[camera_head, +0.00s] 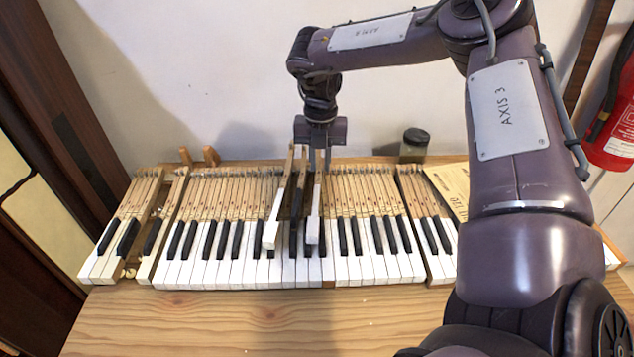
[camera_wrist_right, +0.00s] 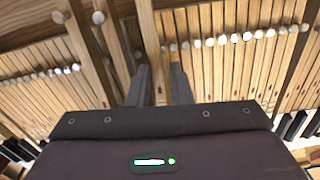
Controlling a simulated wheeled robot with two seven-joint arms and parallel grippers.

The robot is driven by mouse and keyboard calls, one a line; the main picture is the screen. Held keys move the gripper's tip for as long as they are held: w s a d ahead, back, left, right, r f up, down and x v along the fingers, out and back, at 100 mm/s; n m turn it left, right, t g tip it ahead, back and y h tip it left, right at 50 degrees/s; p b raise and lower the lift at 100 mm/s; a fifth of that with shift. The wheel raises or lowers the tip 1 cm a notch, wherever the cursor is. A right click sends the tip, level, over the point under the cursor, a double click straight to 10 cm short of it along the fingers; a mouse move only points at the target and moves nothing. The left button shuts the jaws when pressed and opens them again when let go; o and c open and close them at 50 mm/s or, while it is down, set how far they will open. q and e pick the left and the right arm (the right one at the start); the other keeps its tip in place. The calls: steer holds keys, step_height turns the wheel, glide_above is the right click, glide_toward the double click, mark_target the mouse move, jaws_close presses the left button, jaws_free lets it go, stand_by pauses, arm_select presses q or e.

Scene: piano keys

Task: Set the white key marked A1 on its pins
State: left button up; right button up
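My right gripper (camera_head: 320,165) points down over the back part of the keyboard. A white key (camera_head: 313,230) with a wooden stick stands higher than the row just in front of it. In the right wrist view, the gripper's fingers (camera_wrist_right: 160,88) are on both sides of a wooden stick (camera_wrist_right: 150,40). I cannot tell whether they grip it. Another raised white key (camera_head: 271,233) lies at a slant to the left. No A1 mark is readable, and the pins under the keys are hidden. My left gripper is not in view.
The keyboard (camera_head: 180,274) stands on a wooden table (camera_head: 200,325) whose front is clear. The left key section has a gap (camera_head: 135,262). A dark-lidded jar (camera_head: 414,145) and a paper (camera_head: 452,186) are behind, at right. A red extinguisher (camera_head: 618,130) hangs far right.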

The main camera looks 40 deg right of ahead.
steer(key=shift+f, duration=0.15)
steer(key=shift+c, duration=0.2)
jaws_close()
steer(key=shift+w+a+r+p, duration=0.1)
steer(key=shift+w+r+p, duration=0.05)
steer(key=shift+r+p, duration=0.45)
step_height(320, 180, up, 8)
steer(key=p, duration=0.5)
steer(key=shift+f, duration=0.25)
